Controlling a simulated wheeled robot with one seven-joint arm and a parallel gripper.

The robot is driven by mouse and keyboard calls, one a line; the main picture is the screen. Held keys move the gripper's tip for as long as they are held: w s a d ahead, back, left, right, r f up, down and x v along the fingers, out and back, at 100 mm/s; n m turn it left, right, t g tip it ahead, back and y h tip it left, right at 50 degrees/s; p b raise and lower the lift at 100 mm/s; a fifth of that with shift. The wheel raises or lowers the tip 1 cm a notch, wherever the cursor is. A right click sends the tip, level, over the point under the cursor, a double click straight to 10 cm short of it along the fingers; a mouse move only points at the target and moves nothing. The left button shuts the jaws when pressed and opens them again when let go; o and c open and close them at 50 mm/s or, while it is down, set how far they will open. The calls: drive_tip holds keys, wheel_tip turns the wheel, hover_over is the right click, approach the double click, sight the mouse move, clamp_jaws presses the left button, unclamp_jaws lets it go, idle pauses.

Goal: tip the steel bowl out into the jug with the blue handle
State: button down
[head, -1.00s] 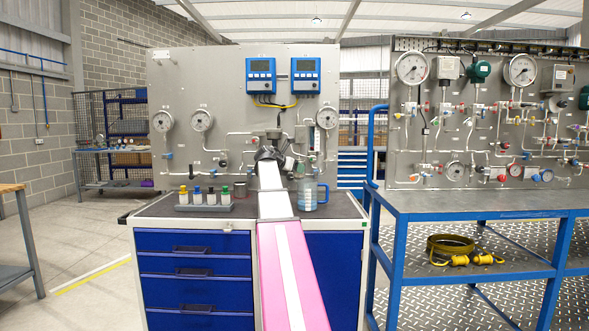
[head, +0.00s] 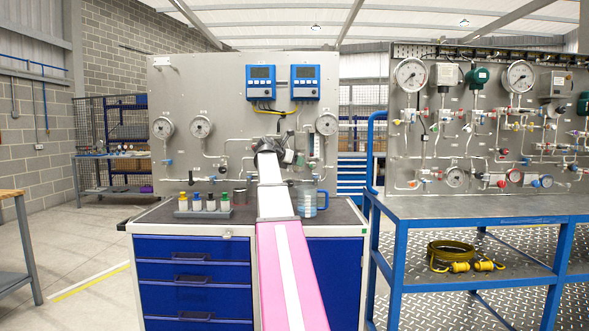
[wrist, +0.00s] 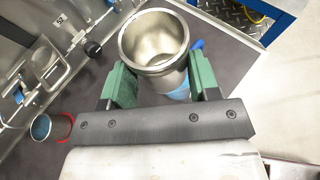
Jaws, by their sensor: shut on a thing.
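The steel bowl (wrist: 155,42) is a deep, shiny vessel. In the wrist view it sits between the green fingers of my gripper (wrist: 163,82), which is shut on it. Its mouth faces the wrist camera; I cannot tell whether anything is inside. The jug (head: 308,203) stands on the cabinet top, right of my arm, with its blue handle (head: 325,199) on the right. In the wrist view the blue handle (wrist: 197,46) shows just past the bowl, which hides most of the jug. In the head view my gripper (head: 270,148) is above the cabinet top, and the bowl is mostly hidden.
A grey rack of small bottles (head: 204,211) stands left on the cabinet top (head: 160,212). A cup (head: 240,193) stands beside it; a red-rimmed cup (wrist: 50,127) shows in the wrist view. The gauge panel (head: 220,85) with pipes and valves rises close behind.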

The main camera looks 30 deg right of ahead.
drive_tip(key=shift+r, duration=0.7)
drive_tip(key=a, duration=0.7)
drive_tip(key=shift+w, duration=0.25)
